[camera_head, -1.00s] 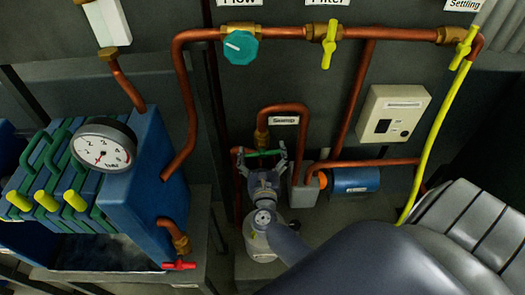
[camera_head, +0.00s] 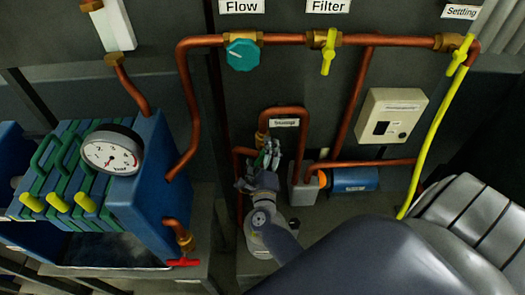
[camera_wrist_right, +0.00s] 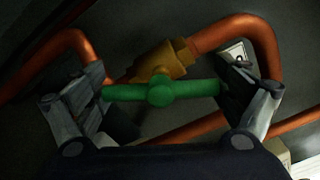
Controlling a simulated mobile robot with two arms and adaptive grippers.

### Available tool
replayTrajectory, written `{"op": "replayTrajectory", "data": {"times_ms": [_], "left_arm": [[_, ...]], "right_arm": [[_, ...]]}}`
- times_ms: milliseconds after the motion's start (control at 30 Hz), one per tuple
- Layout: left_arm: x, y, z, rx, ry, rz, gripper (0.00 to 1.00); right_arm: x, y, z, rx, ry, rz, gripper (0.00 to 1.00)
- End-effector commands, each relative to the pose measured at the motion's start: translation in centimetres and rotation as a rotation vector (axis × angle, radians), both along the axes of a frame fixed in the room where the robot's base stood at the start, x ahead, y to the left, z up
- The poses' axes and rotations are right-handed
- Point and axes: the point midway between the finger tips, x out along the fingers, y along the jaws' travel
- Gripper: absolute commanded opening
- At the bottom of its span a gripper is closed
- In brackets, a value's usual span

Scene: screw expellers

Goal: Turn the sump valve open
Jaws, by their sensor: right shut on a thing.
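The sump valve has a brass body (camera_wrist_right: 175,60) and a green bar handle (camera_wrist_right: 160,93), seen in the right wrist view. My right gripper (camera_wrist_right: 163,88) is shut on the handle, with one finger at each end of the bar. The handle lies slantwise to the brass body and the copper pipe. In the head view my right gripper (camera_head: 269,155) is below the sump label (camera_head: 284,123), seen nearly edge-on. It hides most of the handle there. My left gripper is not in view.
A copper pipe (camera_head: 288,110) loops above the valve. A blue pump (camera_head: 355,179) is to the right. A blue filter press with a gauge (camera_head: 111,154) stands at left. Teal flow (camera_head: 242,53) and yellow filter (camera_head: 328,52) valves are on the upper pipe.

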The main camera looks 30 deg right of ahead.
Motion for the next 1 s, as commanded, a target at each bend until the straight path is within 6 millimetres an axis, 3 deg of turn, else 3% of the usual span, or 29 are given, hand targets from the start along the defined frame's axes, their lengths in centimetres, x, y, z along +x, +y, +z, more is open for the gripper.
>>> {"op": "replayTrajectory", "data": {"times_ms": [500, 1000], "left_arm": [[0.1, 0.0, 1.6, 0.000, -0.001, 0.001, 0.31], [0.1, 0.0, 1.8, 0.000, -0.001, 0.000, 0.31]], "right_arm": [[0.1, 0.1, 0.0, -0.331, 0.202, 0.001, 0.67], [0.1, 0.1, -0.2, -0.424, 0.258, 0.000, 0.67]]}}
